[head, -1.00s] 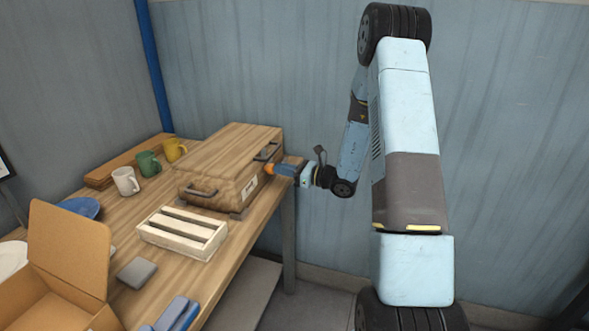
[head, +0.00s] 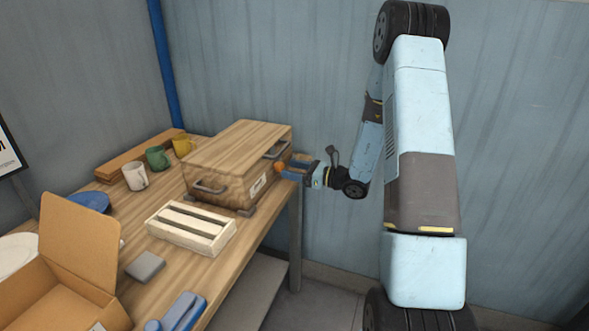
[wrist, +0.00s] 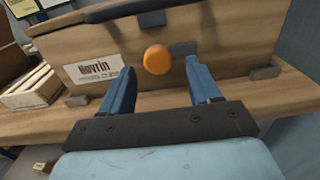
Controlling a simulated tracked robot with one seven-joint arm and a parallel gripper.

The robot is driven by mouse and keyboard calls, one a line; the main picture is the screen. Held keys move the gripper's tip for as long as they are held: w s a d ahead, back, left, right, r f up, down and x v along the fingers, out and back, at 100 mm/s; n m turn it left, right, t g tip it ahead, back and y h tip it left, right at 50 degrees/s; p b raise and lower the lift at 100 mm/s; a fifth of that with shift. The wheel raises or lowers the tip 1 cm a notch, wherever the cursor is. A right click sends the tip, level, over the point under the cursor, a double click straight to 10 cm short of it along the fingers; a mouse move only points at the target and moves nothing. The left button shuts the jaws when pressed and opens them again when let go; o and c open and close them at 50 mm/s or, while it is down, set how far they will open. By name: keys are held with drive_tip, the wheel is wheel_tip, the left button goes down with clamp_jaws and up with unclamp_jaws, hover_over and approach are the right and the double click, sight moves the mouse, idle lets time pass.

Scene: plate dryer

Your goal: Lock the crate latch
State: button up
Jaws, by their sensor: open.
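The wooden crate (head: 225,165) stands closed on the table, with a dark handle and a white label on its sides. It also shows in the wrist view (wrist: 225,40), with the label reading "Hovrin". An orange round knob (wrist: 157,60), apparently the latch, sits on the labelled side beside a small grey plate (wrist: 183,48). The knob also shows in the head view (head: 280,168). My gripper (head: 290,169) is at that side of the crate. In the wrist view my gripper (wrist: 160,72) is open, with its blue fingers on either side of the knob and clear gaps.
A slatted pale wooden tray (head: 190,228) sits in front of the crate. White (head: 135,176), green (head: 157,158) and yellow (head: 182,146) mugs stand left of it. An open cardboard box (head: 75,240) is at the near left. The floor right of the table is clear.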

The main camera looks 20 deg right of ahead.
drive_tip(key=v, duration=1.4)
drive_tip(key=shift+d, duration=0.5)
idle(0.7)
drive_tip(key=shift+w, duration=0.15)
idle(0.3)
drive_tip(key=v, duration=1.3)
drive_tip(key=shift+s+d, duration=0.3)
drive_tip(key=shift+f, duration=0.15)
